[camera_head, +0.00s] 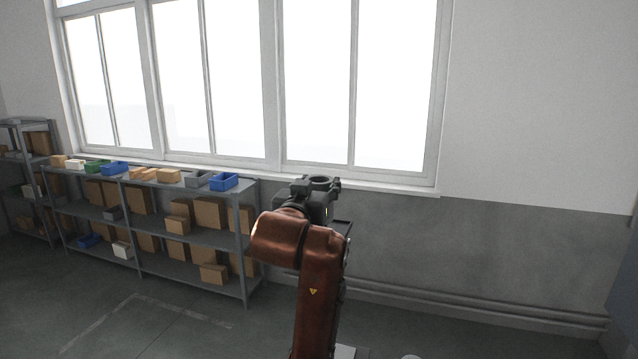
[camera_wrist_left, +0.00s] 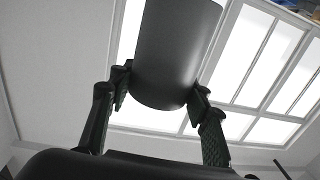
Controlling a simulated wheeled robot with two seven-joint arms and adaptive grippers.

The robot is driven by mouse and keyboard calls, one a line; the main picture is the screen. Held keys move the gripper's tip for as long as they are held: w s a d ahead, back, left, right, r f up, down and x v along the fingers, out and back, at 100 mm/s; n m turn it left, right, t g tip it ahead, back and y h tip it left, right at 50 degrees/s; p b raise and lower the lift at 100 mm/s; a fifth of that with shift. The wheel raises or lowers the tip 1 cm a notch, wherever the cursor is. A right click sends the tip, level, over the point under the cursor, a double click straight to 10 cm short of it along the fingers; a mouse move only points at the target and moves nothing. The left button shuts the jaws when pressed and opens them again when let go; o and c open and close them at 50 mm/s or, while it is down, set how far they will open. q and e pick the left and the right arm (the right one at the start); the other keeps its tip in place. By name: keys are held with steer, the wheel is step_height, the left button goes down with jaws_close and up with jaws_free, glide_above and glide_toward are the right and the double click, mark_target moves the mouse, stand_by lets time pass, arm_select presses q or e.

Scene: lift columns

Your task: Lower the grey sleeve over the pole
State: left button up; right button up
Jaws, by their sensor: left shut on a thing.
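My left gripper (camera_head: 316,184) is raised in front of the window wall, at the end of a red-brown arm. It is shut on the grey sleeve (camera_head: 321,180), whose round upper rim shows small and dark between the fingers. In the left wrist view the sleeve (camera_wrist_left: 176,45) is a smooth dark grey cylinder, with a finger of my left gripper (camera_wrist_left: 160,92) on each side. Its far end runs out of the top of that view. I cannot make out the pole in either view. My right gripper is not in view.
A grey shelf rack (camera_head: 150,224) with cardboard boxes and blue, green and grey bins stands at left under the window. Another rack (camera_head: 27,180) is at the far left. Pipes (camera_head: 480,308) run low along the wall. A small pale round thing (camera_head: 411,357) is cut off at the bottom edge.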

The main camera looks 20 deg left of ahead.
arm_select(q)
steer(key=shift+f+b, duration=1.9)
steer(key=shift+f, duration=1.3)
steer(key=o, duration=1.4)
steer(key=shift+s+f, duration=0.1)
steer(key=s, duration=1.2)
steer(key=shift+d, duration=0.35)
